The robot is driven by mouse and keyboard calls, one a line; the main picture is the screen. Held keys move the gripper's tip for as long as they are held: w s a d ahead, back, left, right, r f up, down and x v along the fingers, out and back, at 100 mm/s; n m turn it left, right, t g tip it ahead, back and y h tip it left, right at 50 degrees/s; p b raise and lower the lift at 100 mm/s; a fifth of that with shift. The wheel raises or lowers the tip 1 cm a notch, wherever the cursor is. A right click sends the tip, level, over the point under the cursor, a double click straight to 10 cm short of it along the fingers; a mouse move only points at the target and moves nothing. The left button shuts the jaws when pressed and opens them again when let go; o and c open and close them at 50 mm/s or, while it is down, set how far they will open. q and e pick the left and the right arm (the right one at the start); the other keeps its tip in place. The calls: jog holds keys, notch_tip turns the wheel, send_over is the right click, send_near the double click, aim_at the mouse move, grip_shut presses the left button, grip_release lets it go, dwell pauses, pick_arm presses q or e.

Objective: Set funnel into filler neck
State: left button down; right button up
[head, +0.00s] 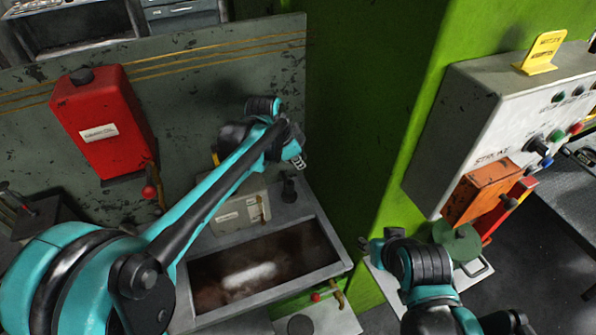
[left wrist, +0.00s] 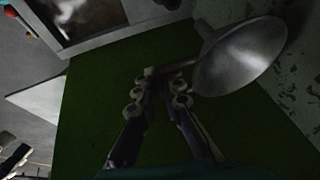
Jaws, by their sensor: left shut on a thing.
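A grey metal funnel (left wrist: 238,58) shows in the left wrist view, its wide cone tilted. A short brownish handle or stem runs from it to my left gripper (left wrist: 160,82), whose fingers are shut on it. In the head view my left gripper (head: 297,160) is above the right back corner of the open tank; the funnel is not clearly seen there. A short dark upright neck (head: 289,190), possibly the filler neck, stands on that corner just below the gripper.
The open tank (head: 335,272) has a grey rim. A beige labelled box (head: 240,208) stands at its back. A red canister (head: 103,125) is on the back panel. A green pillar (head: 375,110), a control box (head: 490,120) and a green lidded can (head: 458,240) are at right.

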pick_arm(q)
notch_tip(320, 180, up, 3)
jog(key=shift+f, duration=0.1)
jog(key=shift+r+p, duration=1.45)
jog(key=shift+r, duration=0.05)
pick_arm(e)
notch_tip(320, 180, up, 3)
jog(key=shift+r, duration=0.1)
